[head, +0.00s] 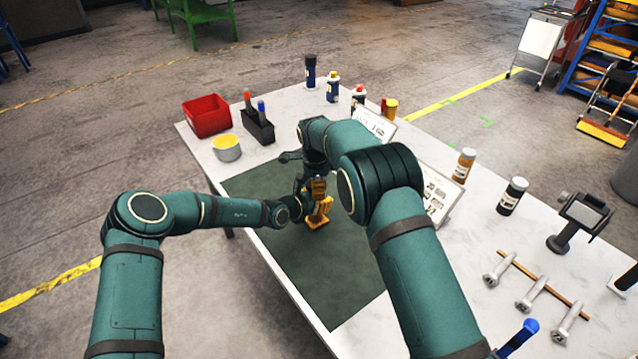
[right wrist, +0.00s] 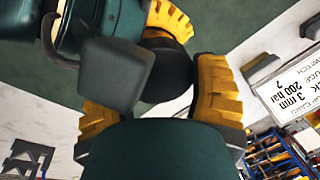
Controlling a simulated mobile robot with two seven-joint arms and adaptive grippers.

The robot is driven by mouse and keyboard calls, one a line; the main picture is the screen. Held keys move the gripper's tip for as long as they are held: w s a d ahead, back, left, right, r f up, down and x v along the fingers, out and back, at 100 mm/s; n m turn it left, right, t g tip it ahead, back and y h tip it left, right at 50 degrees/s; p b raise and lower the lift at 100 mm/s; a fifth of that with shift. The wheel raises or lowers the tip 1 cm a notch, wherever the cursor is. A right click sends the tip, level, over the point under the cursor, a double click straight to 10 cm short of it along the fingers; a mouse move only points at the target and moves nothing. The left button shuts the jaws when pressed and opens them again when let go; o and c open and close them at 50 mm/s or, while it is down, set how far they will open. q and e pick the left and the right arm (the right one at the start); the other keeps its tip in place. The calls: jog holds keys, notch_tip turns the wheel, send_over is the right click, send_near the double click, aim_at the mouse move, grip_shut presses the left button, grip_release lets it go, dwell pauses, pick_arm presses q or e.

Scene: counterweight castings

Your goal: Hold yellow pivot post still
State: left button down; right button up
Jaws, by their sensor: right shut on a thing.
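The yellow pivot post (head: 318,221) stands on the dark green mat in the head view, partly covered by my arms and grippers. My right gripper (head: 319,190) reaches down over it and is shut on it. In the right wrist view, ridged yellow parts (right wrist: 220,92) surround a dark round part (right wrist: 166,72); which yellow parts belong to the post is hard to tell. My left gripper (head: 298,208) is close beside the post on its left. Its fingers are mostly hidden, and I cannot tell if it touches the post.
A red bin (head: 207,116), a cup with yellow contents (head: 227,149) and a dark holder (head: 258,126) stand at the table's back left. Bottles and cards line the right side. Metal bolts (head: 530,298) lie at the front right. The front mat (head: 335,285) is clear.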

pick_arm(q)
jog(key=shift+s+d+r, duration=0.15)
jog(key=shift+s+d, duration=0.05)
jog(key=shift+d, duration=0.15)
pick_arm(e)
jog(key=shift+s+a+f, duration=0.1)
jog(key=shift+f, duration=0.55)
pick_arm(q)
jog(key=shift+r, duration=0.1)
pick_arm(e)
jog(key=shift+d+f, duration=0.2)
jog(key=shift+d, duration=0.1)
jog(key=o, duration=0.7)
jog(key=shift+d, duration=0.1)
pick_arm(q)
jog(key=shift+r, duration=0.1)
jog(key=shift+w, duration=0.15)
pick_arm(e)
jog(key=shift+s+r, duration=0.15)
jog(key=shift+r, duration=1.8)
pick_arm(q)
jog(key=shift+a, duration=0.15)
pick_arm(e)
jog(key=shift+s+r, duration=0.1)
jog(key=shift+r, duration=0.15)
pick_arm(q)
jog(key=shift+a+f, duration=0.1)
jog(key=shift+f, duration=0.15)
pick_arm(e)
jog(key=shift+a, duration=0.3)
